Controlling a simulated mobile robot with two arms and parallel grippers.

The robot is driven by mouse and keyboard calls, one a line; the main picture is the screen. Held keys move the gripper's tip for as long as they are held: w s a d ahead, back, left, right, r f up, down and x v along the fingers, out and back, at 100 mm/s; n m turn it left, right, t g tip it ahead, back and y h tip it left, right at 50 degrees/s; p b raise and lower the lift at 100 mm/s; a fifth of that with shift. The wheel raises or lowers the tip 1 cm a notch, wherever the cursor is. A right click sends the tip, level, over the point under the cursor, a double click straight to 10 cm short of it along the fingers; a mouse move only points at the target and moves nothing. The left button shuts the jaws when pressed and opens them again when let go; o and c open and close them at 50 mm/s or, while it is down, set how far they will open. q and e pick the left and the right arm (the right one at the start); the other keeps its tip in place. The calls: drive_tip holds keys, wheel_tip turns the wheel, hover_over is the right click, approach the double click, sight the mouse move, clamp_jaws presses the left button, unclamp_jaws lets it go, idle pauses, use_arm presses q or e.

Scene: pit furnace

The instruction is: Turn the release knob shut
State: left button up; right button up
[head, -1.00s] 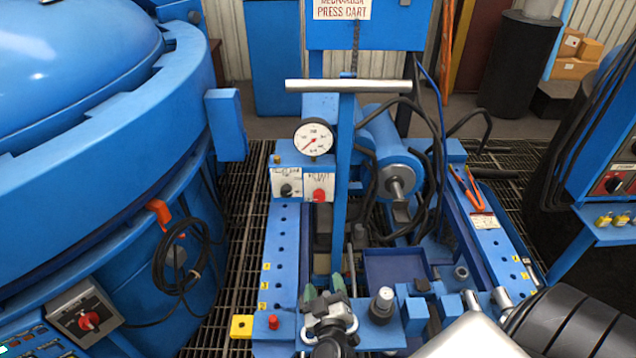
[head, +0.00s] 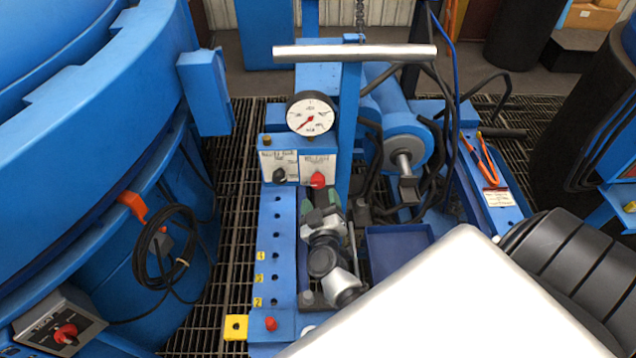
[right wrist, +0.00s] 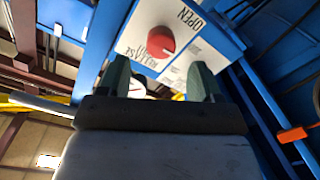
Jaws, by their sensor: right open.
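The release knob is red (head: 318,180) on a white label plate, at the right of a two-knob panel on the blue press cart. In the right wrist view the red knob (right wrist: 160,42) sits just beyond and between the fingertips, beside the words "OPEN" and "RELEASE". My right gripper (head: 320,198) is open with dark green fingers, just below the knob in the head view. The fingers show apart in the right wrist view (right wrist: 161,75), with nothing between them but the view of the panel. My left gripper is in neither view.
A black knob (head: 279,175) is left of the release knob. A pressure gauge (head: 311,114) is above, and a horizontal metal bar (head: 355,53) crosses over the cart. A blue tray (head: 398,245) lies right of my arm. A large blue vessel (head: 90,130) fills the left.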

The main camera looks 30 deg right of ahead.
sight(318, 185)
drive_tip(key=x, duration=0.3)
drive_tip(key=b+x, duration=0.1)
drive_tip(key=x, duration=0.1)
drive_tip(key=shift+w+d+f+b, duration=0.2)
drive_tip(key=shift+w+b, duration=0.1)
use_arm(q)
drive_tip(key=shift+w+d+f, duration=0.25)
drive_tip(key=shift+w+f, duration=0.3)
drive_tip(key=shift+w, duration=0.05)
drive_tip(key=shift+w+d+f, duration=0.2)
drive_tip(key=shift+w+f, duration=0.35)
use_arm(e)
drive_tip(key=shift+w+d+r, duration=0.1)
drive_tip(key=shift+w+d, duration=0.05)
drive_tip(key=shift+w, duration=0.2)
drive_tip(key=shift+c, duration=1.4)
drive_tip(key=c, duration=0.6)
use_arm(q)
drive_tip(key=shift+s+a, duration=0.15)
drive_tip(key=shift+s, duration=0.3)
use_arm(e)
drive_tip(key=shift+c, duration=0.2)
